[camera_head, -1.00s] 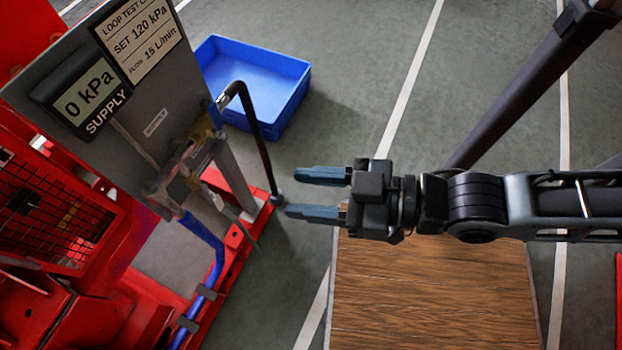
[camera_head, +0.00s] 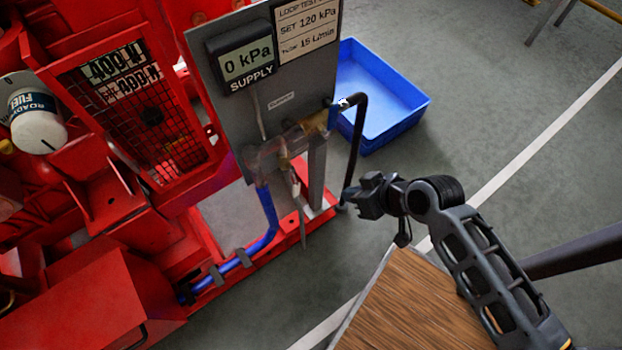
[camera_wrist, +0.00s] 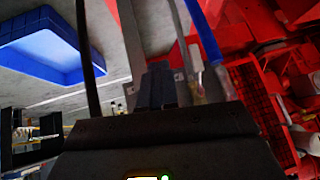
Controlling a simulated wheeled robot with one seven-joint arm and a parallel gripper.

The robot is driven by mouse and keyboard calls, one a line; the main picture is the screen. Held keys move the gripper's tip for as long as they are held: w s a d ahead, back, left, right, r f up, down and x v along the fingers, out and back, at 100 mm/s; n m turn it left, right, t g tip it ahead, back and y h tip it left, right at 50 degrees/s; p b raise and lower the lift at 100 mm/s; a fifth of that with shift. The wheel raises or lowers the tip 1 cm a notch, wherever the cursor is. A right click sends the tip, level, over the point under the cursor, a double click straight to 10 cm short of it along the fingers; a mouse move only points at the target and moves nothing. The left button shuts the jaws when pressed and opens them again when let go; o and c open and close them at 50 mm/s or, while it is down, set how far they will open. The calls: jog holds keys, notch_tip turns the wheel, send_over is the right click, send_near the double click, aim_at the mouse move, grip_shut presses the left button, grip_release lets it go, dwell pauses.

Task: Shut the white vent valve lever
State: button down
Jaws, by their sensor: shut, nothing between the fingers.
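A small pale lever, which looks like the white vent valve lever (camera_head: 296,187), hangs below the brass and grey pipe fittings (camera_head: 285,145) under the supply panel. It is small, and its exact setting is hard to read. In the wrist view a whitish piece (camera_wrist: 195,54) beside the blue hose looks like the same lever. My gripper (camera_head: 350,193) is to the right of the lever in the head view, apart from it, near the black hose. In the wrist view its dark fingers (camera_wrist: 157,84) are together and hold nothing.
The supply panel (camera_head: 222,88) reads 0 kPa. A black hose (camera_head: 355,145) curves down close to my gripper. A blue hose (camera_head: 268,215) runs along the red base. A blue bin (camera_head: 400,115) stands on the floor behind. A wood-topped surface (camera_head: 410,305) lies below my arm.

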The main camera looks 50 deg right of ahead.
jog(key=w+d+r+g+y, duration=0.1)
jog(key=w+d+r+y, duration=0.1)
jog(key=w+d+y, duration=0.25)
jog(key=w+a+f+n, duration=0.1)
jog(key=w+a+f, duration=0.4)
jog(key=w+f, duration=0.1)
jog(key=shift+a+f, duration=0.3)
jog(key=shift+f, duration=0.3)
